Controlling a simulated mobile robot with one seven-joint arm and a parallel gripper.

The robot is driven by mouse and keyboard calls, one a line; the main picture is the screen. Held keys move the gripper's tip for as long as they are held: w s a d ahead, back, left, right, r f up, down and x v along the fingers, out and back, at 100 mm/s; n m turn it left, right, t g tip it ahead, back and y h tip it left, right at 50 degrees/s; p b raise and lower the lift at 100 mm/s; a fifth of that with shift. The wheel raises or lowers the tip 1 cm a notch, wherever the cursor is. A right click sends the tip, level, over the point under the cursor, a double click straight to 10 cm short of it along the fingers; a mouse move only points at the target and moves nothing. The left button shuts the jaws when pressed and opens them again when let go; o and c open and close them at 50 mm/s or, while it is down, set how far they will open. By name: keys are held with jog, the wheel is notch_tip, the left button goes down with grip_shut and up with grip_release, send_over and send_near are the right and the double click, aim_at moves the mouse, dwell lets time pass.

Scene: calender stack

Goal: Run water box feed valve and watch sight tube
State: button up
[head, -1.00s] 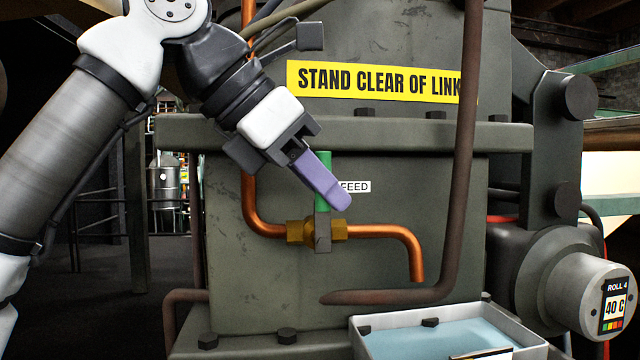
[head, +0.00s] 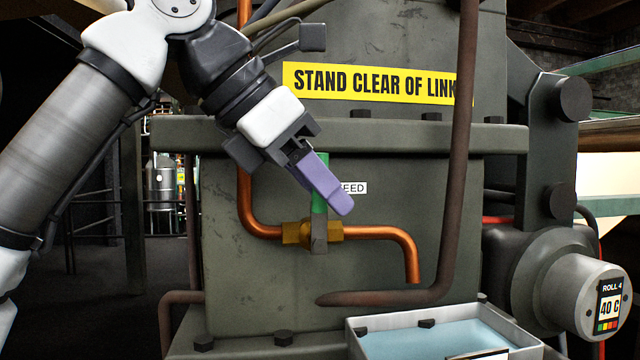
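The feed valve is a brass body (head: 295,234) on a copper pipe (head: 385,233), with an upright green handle (head: 321,172) above it. A white FEED label (head: 353,188) sits right of the handle, partly hidden by my gripper. My gripper (head: 340,205) reaches down from the upper left; its purple finger overlaps the handle in the picture. I see only one finger clearly, so whether it is open or touches the handle cannot be told. The copper pipe's open end points down above a tray of blue water (head: 440,340). No water stream shows. I cannot make out a sight tube.
A brown rusty pipe (head: 463,150) runs down on the right and bends left below the valve. A yellow STAND CLEAR sign (head: 375,84) is above. A roll end with a 40 C display (head: 609,308) stands at the lower right. A ledge (head: 400,138) juts out above the valve.

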jog(key=v, duration=0.7)
jog(key=shift+r, duration=0.25)
jog(key=shift+a, duration=0.1)
